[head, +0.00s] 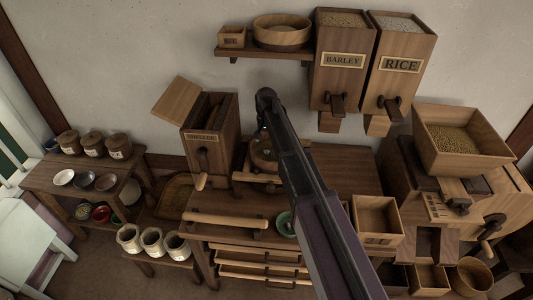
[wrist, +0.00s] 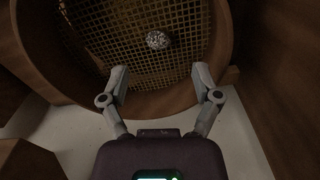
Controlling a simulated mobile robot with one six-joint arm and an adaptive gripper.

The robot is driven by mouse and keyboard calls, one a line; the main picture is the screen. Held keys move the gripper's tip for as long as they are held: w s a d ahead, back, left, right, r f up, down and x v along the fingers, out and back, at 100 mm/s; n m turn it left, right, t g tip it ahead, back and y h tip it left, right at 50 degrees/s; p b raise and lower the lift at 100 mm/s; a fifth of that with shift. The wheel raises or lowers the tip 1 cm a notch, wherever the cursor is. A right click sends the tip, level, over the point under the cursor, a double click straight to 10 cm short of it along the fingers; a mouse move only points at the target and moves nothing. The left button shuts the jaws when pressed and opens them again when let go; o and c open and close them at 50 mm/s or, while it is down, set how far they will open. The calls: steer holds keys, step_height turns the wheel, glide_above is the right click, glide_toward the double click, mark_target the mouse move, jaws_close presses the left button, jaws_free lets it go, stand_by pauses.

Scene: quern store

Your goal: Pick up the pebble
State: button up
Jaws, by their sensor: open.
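The pebble (wrist: 158,40) is a small, round, speckled grey stone. My gripper (wrist: 160,76) is open and empty. Its two fingers are spread wide at the near rim of the sieve, with the pebble beyond the fingertips and between their lines. The fingers do not appear to touch it. In the head view my arm crosses the middle of the scene; I cannot make out the gripper or the pebble there.
Dark wooden walls flank the sieve in the wrist view. In the head view, barley (head: 342,62) and rice (head: 402,66) bins hang on the wall. A grain-filled hopper (head: 465,160) stands right. A low table (head: 55,178) with bowls and jars stands left.

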mark_target(266, 151)
steer(key=shift+f, duration=0.15)
step_height(266, 151, down, 5)
steer(key=b, duration=0.5)
steer(key=shift+s, duration=0.1)
stand_by(0.5)
steer(key=c, duration=0.9)
